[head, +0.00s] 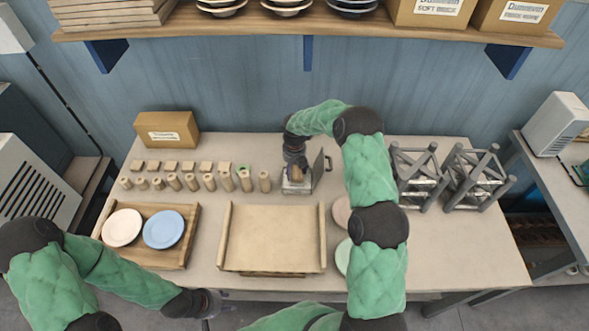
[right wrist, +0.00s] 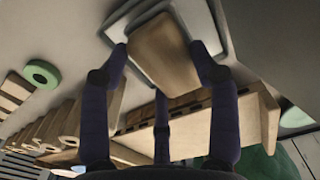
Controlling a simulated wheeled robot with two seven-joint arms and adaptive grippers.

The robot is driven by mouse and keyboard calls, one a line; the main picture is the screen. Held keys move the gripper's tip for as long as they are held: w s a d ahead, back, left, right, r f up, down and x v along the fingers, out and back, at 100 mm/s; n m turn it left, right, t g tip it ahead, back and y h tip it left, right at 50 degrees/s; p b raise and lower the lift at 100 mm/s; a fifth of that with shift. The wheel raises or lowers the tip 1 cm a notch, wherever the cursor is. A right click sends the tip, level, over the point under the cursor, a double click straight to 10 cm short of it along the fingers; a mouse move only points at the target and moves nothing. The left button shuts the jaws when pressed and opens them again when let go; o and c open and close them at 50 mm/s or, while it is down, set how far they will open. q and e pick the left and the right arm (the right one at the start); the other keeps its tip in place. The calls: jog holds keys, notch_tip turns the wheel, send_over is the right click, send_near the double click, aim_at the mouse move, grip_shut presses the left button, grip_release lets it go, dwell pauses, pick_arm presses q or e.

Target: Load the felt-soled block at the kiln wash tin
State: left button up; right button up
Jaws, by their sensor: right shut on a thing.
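My right gripper (head: 296,166) is shut on a brown block (head: 297,173) and holds it over the kiln wash tin (head: 293,187), a small pale box with its lid standing up at the right. In the right wrist view, the block (right wrist: 166,52) sits between the fingertips, with the tin's pale rim (right wrist: 118,28) around or behind it. Whether the block touches the tin cannot be told, and its felt sole is hidden. My left gripper (head: 205,303) is low at the front, off the table edge; its fingers are too unclear to read.
Several wooden pegs and small blocks (head: 190,182) stand in rows left of the tin. A wooden tray (head: 192,250) holds a cream and a blue plate. A tan board (head: 272,238) lies front centre. Grey racks (head: 417,178) stand at right. A shelf (head: 300,25) hangs above.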

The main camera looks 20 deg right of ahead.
aim_at(295, 170)
jog(key=shift+f, duration=0.45)
dwell(0.9)
jog(key=shift+r+p, duration=1.85)
jog(key=shift+r, duration=1.7)
